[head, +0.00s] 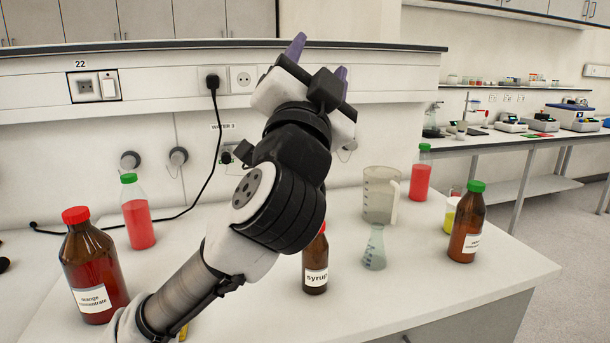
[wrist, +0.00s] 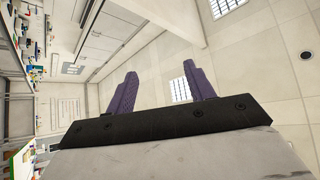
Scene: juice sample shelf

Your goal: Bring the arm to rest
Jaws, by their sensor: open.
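My gripper (head: 318,60) is raised high above the bench in the head view, with its purple fingers pointing up. It also shows in the wrist view (wrist: 162,92), where the two fingers stand apart with nothing between them. The gripper is open and empty, clear of every bottle. My arm reaches up from the bottom left and hides part of the bench and of the brown syrup bottle (head: 315,268).
The white bench (head: 430,290) carries an orange concentrate bottle (head: 92,265), a red-filled bottle (head: 138,215), a clear jug (head: 380,195), a flask (head: 374,250), another red bottle (head: 420,178) and a green-capped brown bottle (head: 466,225). A black cable (head: 212,140) hangs behind.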

